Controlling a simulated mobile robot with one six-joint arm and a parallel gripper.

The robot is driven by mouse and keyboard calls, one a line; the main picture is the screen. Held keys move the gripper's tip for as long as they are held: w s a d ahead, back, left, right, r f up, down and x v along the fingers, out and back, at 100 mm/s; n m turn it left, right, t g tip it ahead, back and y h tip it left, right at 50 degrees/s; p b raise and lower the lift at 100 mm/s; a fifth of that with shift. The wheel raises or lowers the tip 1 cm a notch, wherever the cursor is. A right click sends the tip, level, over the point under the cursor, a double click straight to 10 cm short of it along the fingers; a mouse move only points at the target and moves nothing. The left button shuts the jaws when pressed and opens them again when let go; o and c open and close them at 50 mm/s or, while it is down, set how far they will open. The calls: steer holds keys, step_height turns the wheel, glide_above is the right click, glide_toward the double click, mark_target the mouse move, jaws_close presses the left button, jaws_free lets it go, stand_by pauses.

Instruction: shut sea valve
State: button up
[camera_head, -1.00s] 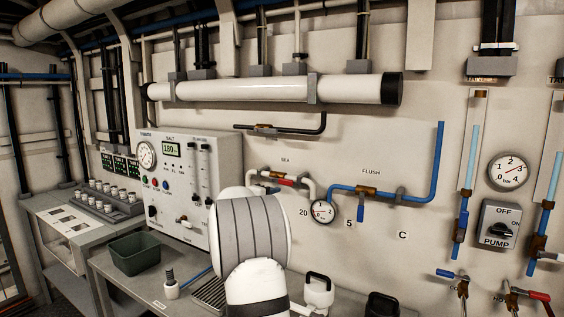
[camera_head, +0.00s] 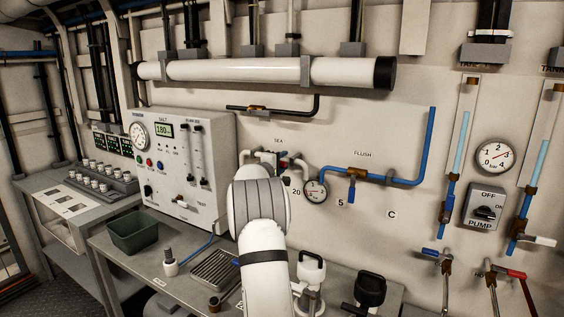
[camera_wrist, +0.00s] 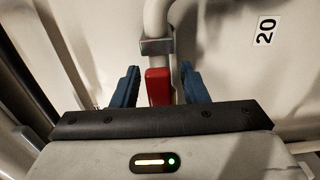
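The sea valve's red handle (camera_wrist: 158,87) shows in the wrist view, lying in line with its white pipe (camera_wrist: 156,20), just below a grey clamp. My gripper (camera_wrist: 160,84) is open, with one blue finger on each side of the handle. Gaps show between the handle and both fingers, so neither seems to touch it. In the head view, the SEA label (camera_head: 278,141) is on the wall above the valve's white pipework (camera_head: 247,156). My own arm covers much of the valve and gripper there.
Right of my arm are a round gauge (camera_head: 315,191) and a blue flush pipe (camera_head: 410,180) with its own handle. A grey control panel (camera_head: 215,150) stands to the left. The bench below holds a green bin (camera_head: 133,231) and a ridged tray (camera_head: 213,268).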

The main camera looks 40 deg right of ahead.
jaws_close()
stand_by(0.3)
steer(key=shift+f+b, duration=0.15)
steer(key=shift+b, duration=0.2)
